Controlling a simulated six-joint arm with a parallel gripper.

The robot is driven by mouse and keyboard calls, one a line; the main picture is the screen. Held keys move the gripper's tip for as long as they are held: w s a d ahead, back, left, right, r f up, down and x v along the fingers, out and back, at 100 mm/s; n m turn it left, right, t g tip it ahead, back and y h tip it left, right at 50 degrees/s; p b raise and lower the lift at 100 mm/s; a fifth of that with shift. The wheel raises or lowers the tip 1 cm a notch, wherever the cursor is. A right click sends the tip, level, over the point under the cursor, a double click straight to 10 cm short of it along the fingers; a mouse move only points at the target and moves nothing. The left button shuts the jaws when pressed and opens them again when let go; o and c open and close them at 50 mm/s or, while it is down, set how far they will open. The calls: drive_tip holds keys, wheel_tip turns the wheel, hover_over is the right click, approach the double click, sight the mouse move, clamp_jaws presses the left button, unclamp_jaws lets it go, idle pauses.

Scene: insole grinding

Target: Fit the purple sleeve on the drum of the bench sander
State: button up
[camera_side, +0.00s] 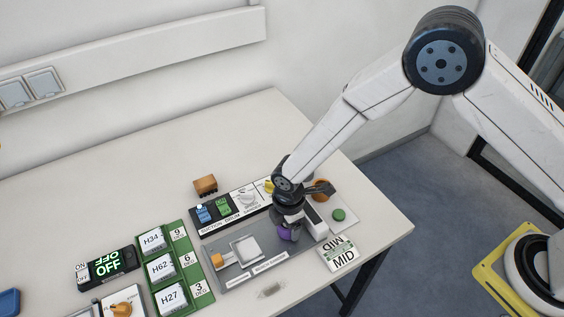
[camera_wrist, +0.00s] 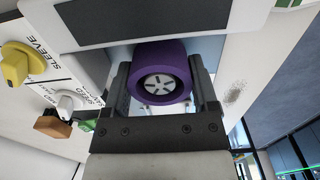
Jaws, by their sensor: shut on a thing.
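The purple sleeve (camera_wrist: 150,56) sits between the two fingers of my gripper (camera_wrist: 162,90) in the wrist view. A grey hub with a slotted pattern (camera_wrist: 160,84) shows inside its ring. In the side view the purple sleeve (camera_side: 285,234) shows just below my gripper (camera_side: 292,228), low over the grey plate of the bench sander (camera_side: 240,277). My gripper is shut on the sleeve. The wrist hides much of the sander's right part, so I cannot tell from the side view how far the sleeve is on the drum.
The control strip (camera_side: 232,210) with a yellow sleeve knob (camera_wrist: 15,65) and a white speed knob (camera_wrist: 72,101) stands close by. A brown block (camera_side: 205,184) lies behind it. A green rack (camera_side: 170,268) with labelled blocks and an ON/OFF box (camera_side: 107,267) stand left. The back table is clear.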

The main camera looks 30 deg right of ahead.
idle(0.3)
drive_tip(key=o, duration=1.1)
drive_tip(key=shift+r, duration=4.45)
drive_tip(key=s+d+r+m+t, duration=0.1)
drive_tip(key=s+d+r+m, duration=0.2)
drive_tip(key=d+m, duration=0.3)
drive_tip(key=s+d+r+m, duration=0.3)
drive_tip(key=d+m, duration=0.3)
drive_tip(key=d, duration=0.4)
drive_tip(key=s+d+r+m+t, duration=0.1)
drive_tip(key=s+d+r+m, duration=0.3)
drive_tip(key=d, duration=0.4)
drive_tip(key=shift+s+m+t, duration=0.3)
drive_tip(key=shift+s+m, duration=0.15)
drive_tip(key=shift+m, duration=0.55)
